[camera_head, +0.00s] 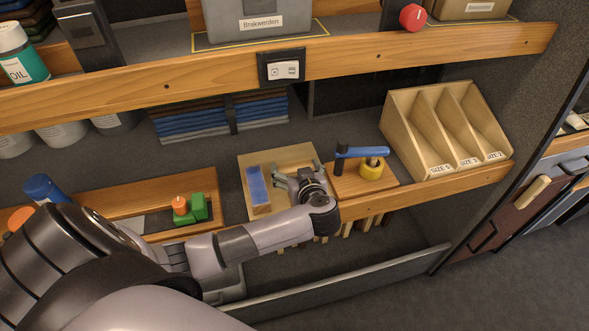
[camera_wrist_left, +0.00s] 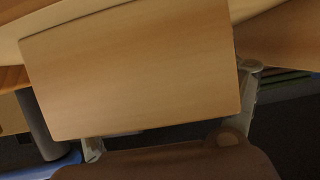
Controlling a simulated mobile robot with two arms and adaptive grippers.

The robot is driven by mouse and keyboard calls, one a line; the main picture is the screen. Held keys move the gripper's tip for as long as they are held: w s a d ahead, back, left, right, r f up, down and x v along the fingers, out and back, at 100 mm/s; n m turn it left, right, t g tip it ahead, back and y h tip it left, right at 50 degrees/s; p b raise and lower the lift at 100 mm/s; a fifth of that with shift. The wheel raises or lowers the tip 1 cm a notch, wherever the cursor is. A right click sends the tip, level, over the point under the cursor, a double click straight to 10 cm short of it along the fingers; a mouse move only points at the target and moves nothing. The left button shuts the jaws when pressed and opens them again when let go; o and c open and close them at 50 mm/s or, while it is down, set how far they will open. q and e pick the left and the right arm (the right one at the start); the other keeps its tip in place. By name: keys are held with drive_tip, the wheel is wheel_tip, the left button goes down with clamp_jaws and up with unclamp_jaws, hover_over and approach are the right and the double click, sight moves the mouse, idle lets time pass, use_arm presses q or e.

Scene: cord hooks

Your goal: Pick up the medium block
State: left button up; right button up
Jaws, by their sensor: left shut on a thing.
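My left gripper (camera_head: 297,174) reaches over a shallow light-wood tray (camera_head: 250,160) on the lower shelf. It is shut on a plain pale wooden block, which I take to be the medium block (camera_wrist_left: 130,70). The block's broad flat face fills much of the left wrist view, with one finger at its lower left and one at its right. In the head view the gripper mostly hides the held block, so its height above the tray is unclear. A narrow wooden piece with a blue top (camera_head: 258,188) lies in the tray, left of the gripper. My right gripper is out of view.
Right of the gripper, a wooden board holds a blue-handled tool (camera_head: 362,152) and a yellow ring (camera_head: 371,168). A wooden sorter (camera_head: 400,110) with size labels stands beyond. Green blocks (camera_head: 198,207) and an orange piece sit at left. The upper shelf edge (camera_head: 215,78) overhangs behind.

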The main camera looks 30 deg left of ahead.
use_arm(q)
drive_tip(key=shift+c, duration=1.3)
drive_tip(key=shift+r, duration=0.1)
